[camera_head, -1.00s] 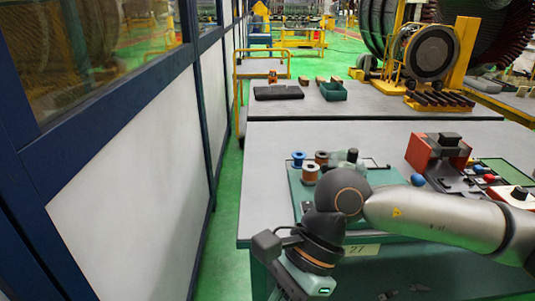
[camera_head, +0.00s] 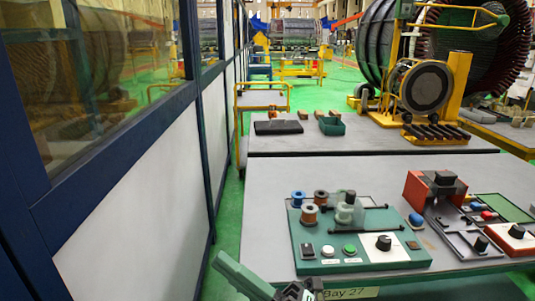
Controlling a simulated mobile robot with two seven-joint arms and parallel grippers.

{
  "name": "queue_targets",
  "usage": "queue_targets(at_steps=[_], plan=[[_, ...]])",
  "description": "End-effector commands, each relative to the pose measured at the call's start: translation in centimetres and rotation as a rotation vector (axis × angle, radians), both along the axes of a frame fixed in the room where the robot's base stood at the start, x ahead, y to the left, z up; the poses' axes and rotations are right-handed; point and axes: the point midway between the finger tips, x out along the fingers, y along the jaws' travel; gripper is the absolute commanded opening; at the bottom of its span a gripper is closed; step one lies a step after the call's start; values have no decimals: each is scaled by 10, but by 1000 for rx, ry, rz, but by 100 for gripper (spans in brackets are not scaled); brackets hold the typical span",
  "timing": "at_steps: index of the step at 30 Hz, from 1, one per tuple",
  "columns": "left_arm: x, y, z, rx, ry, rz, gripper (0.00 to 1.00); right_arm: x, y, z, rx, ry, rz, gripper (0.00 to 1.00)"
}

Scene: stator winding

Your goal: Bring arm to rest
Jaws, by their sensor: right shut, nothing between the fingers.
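My right gripper (camera_head: 246,280) is at the bottom edge of the head view, in front of the near table. Only a grey-green part and some dark parts of it show; the rest is cut off by the frame. It is shut and empty, and its fingertips are hard to make out. It is apart from the things on the table. My left gripper is not in view.
The near table (camera_head: 268,215) bears a green winding panel (camera_head: 330,262) with spools, buttons and a knob. A red-and-black device (camera_head: 418,192) stands to its right. A blue-framed wall (camera_head: 130,190) runs along the left, with green floor beside it.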

Motion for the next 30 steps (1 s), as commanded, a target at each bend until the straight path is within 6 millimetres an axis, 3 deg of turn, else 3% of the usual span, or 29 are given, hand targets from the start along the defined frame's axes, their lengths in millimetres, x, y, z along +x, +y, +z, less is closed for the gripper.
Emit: queue_targets(at_steps=[3,6,11,17,21,25,30], plan=[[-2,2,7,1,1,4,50,28,-28,-37,78,286,-104,0],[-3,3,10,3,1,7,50,44,-55,-79,139,523,-194,0],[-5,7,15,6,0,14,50,46,-102,-162,235,905,-343,0],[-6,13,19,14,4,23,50,3,-158,-268,342,1347,-531,0],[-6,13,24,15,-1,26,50,-46,-190,-327,406,1603,-650,0],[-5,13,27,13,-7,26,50,-86,-209,-361,449,1764,-731,0],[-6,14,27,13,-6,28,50,-113,-220,-380,475,1860,-783,0]])
